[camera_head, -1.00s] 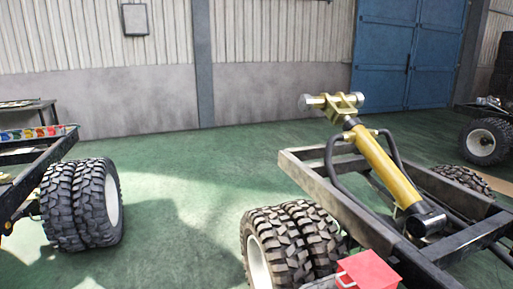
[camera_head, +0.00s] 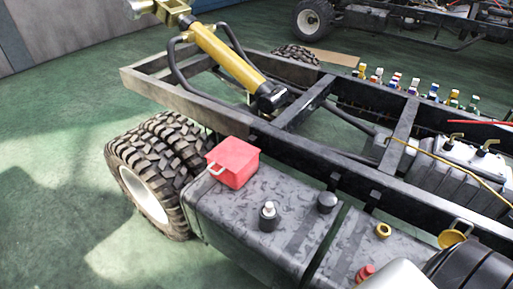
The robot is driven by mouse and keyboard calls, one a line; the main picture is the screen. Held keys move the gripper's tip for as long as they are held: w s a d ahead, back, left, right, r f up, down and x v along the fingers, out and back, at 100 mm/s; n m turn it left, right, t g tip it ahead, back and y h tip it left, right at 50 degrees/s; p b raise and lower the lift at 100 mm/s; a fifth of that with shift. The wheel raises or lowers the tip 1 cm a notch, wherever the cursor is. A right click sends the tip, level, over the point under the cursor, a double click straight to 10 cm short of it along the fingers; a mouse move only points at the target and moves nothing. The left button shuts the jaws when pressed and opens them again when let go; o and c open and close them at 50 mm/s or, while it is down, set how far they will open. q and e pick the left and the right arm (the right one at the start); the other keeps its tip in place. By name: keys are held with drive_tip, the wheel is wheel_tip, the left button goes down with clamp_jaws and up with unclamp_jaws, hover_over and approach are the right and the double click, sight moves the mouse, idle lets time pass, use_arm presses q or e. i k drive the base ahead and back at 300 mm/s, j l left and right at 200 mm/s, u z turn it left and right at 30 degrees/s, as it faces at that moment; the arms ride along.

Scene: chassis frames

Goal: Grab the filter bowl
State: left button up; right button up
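I cannot tell for sure which thing is the filter bowl. On the dark grey tank of the near chassis stand a small black piece with a white top (camera_head: 268,215) and a black round cap (camera_head: 327,201). A small yellow ring-shaped piece (camera_head: 383,230) and a red piece (camera_head: 366,272) sit further right along the tank. Neither of my grippers shows in the head view.
A red box with a handle (camera_head: 233,162) sits on the tank's left end. The chassis frame (camera_head: 300,150) carries a yellow cylinder (camera_head: 225,55). Large tyres (camera_head: 160,165) stand at left. Several small bottles (camera_head: 415,85) line the far rail. Green floor (camera_head: 50,200) is clear at left.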

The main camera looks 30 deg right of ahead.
sight(267, 224)
drive_tip(key=z, duration=1.2)
